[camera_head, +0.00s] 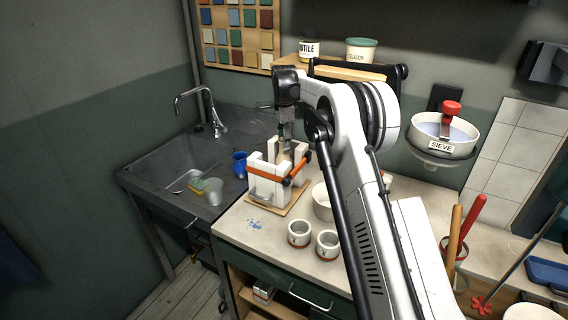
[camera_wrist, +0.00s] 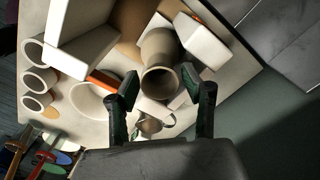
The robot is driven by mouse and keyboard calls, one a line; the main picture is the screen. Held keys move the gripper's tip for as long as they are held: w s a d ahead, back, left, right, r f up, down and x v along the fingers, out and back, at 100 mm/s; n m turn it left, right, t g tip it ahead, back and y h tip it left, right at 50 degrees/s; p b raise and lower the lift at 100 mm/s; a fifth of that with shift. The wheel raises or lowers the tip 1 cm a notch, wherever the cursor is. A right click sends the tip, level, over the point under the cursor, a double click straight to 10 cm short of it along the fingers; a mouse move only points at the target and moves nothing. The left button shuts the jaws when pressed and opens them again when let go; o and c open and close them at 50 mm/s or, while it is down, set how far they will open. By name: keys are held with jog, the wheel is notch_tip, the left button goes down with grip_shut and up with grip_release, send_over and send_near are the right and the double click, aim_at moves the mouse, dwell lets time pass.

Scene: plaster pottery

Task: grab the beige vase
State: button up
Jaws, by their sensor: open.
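The beige vase (camera_wrist: 158,47) is in the wrist view with its round, dark mouth facing the camera. It stands among white plaster mould blocks (camera_wrist: 208,41). In the head view the white mould (camera_head: 265,186) with an orange band stands on a board at the left end of the worktop, and the vase is mostly hidden there by the blocks and my gripper. My gripper (camera_wrist: 166,85) is open, with one dark fingertip on each side of the vase's mouth in the picture. My gripper (camera_head: 286,138) points down over the mould in the head view. I cannot tell whether the fingers touch the vase.
Cream cups (camera_head: 299,233) and a white bowl (camera_head: 322,203) stand right of the mould. A sink (camera_head: 178,165) with a blue cup (camera_head: 239,164) lies left. A shelf (camera_head: 335,68) with jars is behind. Blocks and the orange band (camera_wrist: 104,83) crowd the vase.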

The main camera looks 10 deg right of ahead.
jog(key=shift+f, duration=1.15)
jog(key=c, duration=1)
jog(key=shift+r, duration=0.15)
